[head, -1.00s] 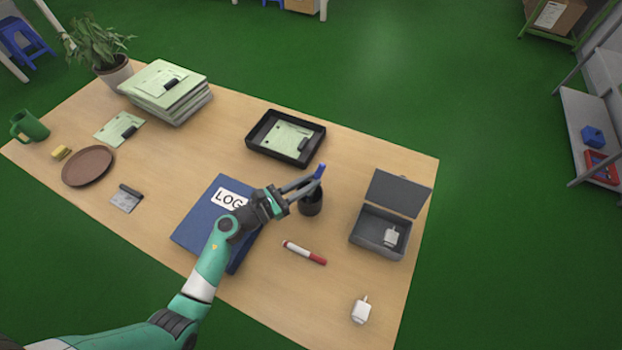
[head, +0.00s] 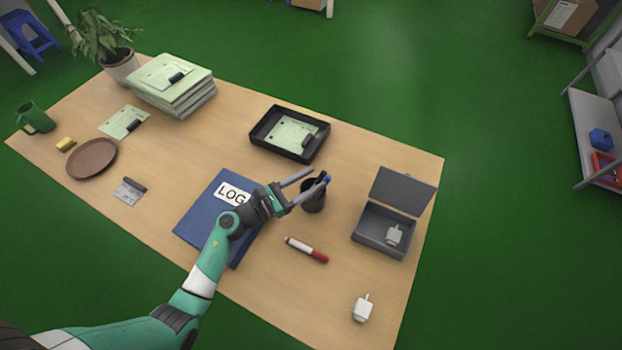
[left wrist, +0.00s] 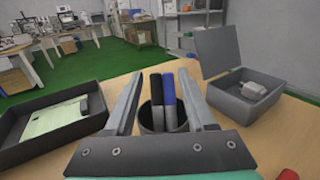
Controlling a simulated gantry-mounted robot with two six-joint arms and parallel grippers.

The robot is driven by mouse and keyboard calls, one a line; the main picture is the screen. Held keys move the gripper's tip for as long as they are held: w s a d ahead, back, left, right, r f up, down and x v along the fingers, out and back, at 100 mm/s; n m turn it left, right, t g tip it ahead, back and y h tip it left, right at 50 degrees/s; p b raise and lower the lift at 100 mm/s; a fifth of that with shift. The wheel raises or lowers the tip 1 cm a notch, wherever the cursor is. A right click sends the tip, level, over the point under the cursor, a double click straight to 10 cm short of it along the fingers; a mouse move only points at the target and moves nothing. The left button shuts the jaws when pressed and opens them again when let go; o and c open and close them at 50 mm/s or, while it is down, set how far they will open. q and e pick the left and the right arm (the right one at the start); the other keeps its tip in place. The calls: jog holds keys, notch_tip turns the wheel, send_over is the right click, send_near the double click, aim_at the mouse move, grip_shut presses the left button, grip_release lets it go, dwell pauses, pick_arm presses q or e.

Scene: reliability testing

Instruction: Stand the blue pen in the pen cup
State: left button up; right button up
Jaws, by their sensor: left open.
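The blue pen (head: 327,180) stands in the dark pen cup (head: 314,204), leaning against its rim beside a black pen (head: 322,175). The left wrist view shows the blue pen (left wrist: 168,100) and the black pen (left wrist: 157,96) side by side in the cup (left wrist: 150,122). My left gripper (head: 315,178) is open at the top of the cup, with its two fingers spread to either side of the pens. The lower part of the blue pen is hidden inside the cup. My right gripper is in no view.
A blue LOG binder (head: 203,215) lies under my left arm. A red-and-white marker (head: 307,249) lies in front of the cup. A black tray (head: 265,145) is behind it, and an open grey box (head: 377,240) stands to the right.

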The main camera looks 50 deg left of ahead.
pick_arm(q)
jog(key=s+a+p, duration=0.1)
jog(key=s+a, duration=0.1)
jog(key=s, duration=0.9)
jog(key=shift+p, duration=0.3)
dwell(0.4)
